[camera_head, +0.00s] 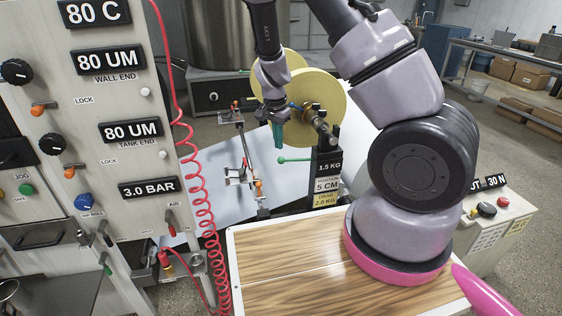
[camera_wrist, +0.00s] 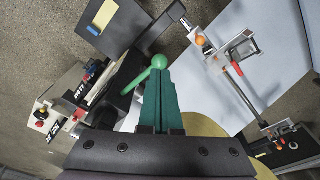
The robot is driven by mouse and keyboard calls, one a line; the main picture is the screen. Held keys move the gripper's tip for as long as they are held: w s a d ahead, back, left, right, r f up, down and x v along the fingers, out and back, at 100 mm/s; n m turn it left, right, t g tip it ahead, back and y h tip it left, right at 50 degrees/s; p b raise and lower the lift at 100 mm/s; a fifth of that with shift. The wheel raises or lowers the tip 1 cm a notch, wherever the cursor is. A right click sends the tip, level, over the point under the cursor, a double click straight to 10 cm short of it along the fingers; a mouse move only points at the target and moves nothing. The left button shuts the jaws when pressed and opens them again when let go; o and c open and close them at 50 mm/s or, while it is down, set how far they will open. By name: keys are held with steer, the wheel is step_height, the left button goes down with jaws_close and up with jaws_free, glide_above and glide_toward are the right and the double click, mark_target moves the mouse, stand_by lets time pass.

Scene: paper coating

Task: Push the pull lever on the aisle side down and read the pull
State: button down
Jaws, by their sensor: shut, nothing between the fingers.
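The green pull lever (camera_head: 283,159) sticks out to the left from the black post that carries the labels, with a ball at its end. In the wrist view, its green ball (camera_wrist: 159,61) shows just beyond my fingertips, and its rod runs down and left. My gripper (camera_head: 279,146) has teal fingers pointing down, shut with nothing held. The tips are just above the ball in the head view. They also show in the wrist view (camera_wrist: 159,78). I cannot tell whether they touch the ball. The post's label plate (camera_head: 328,180) reads 1.5 KG, 5 CM and 2.0 KG.
Yellow rolls (camera_head: 315,92) stand behind my gripper. A metal rod assembly with orange knobs (camera_head: 258,185) stands close left. A control panel (camera_head: 110,130) with a coiled red hose (camera_head: 205,225) is further left. A wooden-topped table (camera_head: 290,280) lies in front.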

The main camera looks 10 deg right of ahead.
mark_target(279, 160)
steer(key=f, duration=0.4)
steer(key=shift+w+d+f, duration=0.15)
steer(key=shift+d+f, duration=0.05)
steer(key=shift+f, duration=2.3)
steer(key=shift+s+a+r, duration=0.3)
steer(key=shift+s+a, duration=0.2)
steer(key=shift+a, duration=0.1)
steer(key=shift+s+a+r, duration=0.25)
steer(key=shift+s+a, duration=0.25)
steer(key=shift+a, duration=0.05)
